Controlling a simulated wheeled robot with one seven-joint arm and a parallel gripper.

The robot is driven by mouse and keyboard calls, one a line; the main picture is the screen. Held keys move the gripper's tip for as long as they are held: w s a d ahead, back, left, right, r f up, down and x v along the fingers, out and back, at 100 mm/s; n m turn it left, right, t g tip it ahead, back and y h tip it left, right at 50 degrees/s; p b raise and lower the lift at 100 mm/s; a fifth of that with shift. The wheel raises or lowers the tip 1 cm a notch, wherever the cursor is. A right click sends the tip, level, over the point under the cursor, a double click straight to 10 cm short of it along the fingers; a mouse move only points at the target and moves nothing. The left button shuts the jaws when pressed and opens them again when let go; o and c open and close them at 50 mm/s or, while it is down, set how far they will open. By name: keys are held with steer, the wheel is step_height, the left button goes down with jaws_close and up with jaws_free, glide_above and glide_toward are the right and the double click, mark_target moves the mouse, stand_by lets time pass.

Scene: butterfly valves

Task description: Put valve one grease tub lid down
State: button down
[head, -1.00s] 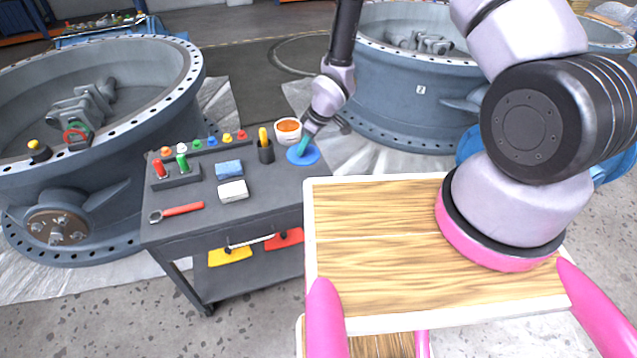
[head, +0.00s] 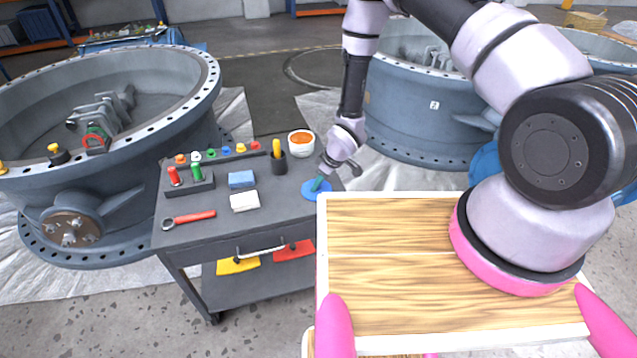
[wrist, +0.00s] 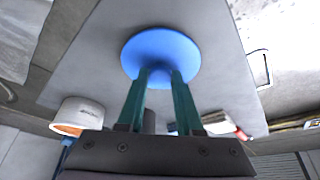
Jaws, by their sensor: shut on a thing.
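The blue grease tub lid (head: 311,190) is at the right end of the grey trolley top, next to the tub. My gripper (head: 321,182) is shut on it, its teal fingers coming down from above. In the wrist view the round blue lid (wrist: 160,54) sits at the tips of the teal fingers (wrist: 160,82). Whether the lid touches the trolley top cannot be told. The white grease tub (head: 301,144) stands open behind it, with orange grease showing. The tub also shows at the left of the wrist view (wrist: 78,115).
The trolley (head: 222,222) also carries a black cup (head: 279,164) with a yellow-handled item, a blue block (head: 241,179), a white block (head: 244,201), a red-handled wrench (head: 188,218) and a rack of coloured pieces. Large grey valves stand left and behind. The front right of the trolley top is bare.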

steer(key=shift+f, duration=0.15)
steer(key=c, duration=0.6)
jaws_free()
steer(key=shift+o, duration=0.2)
steer(key=w+d+r+m+t+h, duration=0.1)
steer(key=d+r+m, duration=0.35)
steer(key=r, duration=1.05)
steer(key=d+r+m+t+h, duration=0.1)
steer(key=d+r, duration=0.7)
steer(key=r, duration=0.6)
steer(key=w+d+r+m+t+h, duration=0.1)
steer(key=d+r+m, duration=0.35)
steer(key=r, duration=1.05)
steer(key=s+d+r+m+t, duration=0.1)
steer(key=s+d+r+m, duration=0.2)
steer(key=s+r, duration=0.6)
steer(key=s+d+r+m+y, duration=0.1)
steer(key=s+d+r+m, duration=0.2)
steer(key=s+r, duration=0.6)
steer(key=s+d, duration=0.1)
steer(key=s, duration=0.2)
steer(key=shift+s+d+r+t, duration=0.2)
steer(key=shift+r+t, duration=0.2)
